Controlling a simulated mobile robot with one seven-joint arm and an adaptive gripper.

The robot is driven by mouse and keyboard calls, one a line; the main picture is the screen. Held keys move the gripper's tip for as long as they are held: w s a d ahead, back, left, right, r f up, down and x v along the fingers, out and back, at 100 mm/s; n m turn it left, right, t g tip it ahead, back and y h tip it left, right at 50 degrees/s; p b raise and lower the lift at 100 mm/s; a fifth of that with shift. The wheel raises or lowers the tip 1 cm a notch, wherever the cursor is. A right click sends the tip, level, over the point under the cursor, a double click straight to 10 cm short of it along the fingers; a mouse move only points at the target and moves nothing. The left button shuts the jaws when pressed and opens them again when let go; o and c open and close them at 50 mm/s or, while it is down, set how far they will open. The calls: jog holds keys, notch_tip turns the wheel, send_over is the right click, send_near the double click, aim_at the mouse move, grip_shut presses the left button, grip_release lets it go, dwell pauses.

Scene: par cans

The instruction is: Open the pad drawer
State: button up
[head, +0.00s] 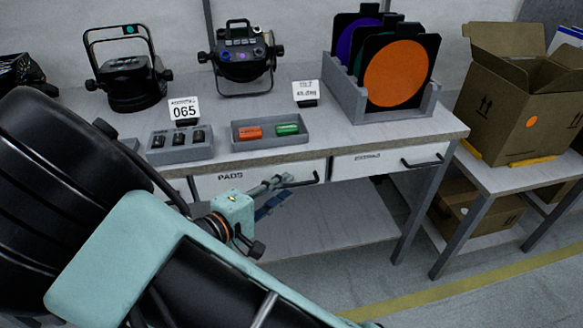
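The pad drawer (232,182), with a white front labelled "PADS", sits under the bench top and looks shut, about flush with the bench front. Its dark bar handle (317,178) is at the right of the front; the handle's left part is partly hidden by my gripper. My gripper (286,189) reaches in from the lower left, just in front of the drawer. Its two fingers look apart, with the upper finger close to the handle's left end. I cannot tell whether it touches the handle. Nothing shows between the fingers.
A second drawer (385,160) with its own handle is to the right. The bench top (355,130) holds lamps, trays (272,144) of small parts and a rack (385,112) of colour filters. A cardboard box (505,115) stands on a side table. The lower shelf (335,222) looks clear.

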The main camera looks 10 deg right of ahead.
jog(key=n+t+b, duration=0.2)
send_near(294, 186)
jog(key=b+x, duration=0.2)
jog(key=x, duration=0.9)
jog(key=shift+c, duration=0.5)
grip_shut()
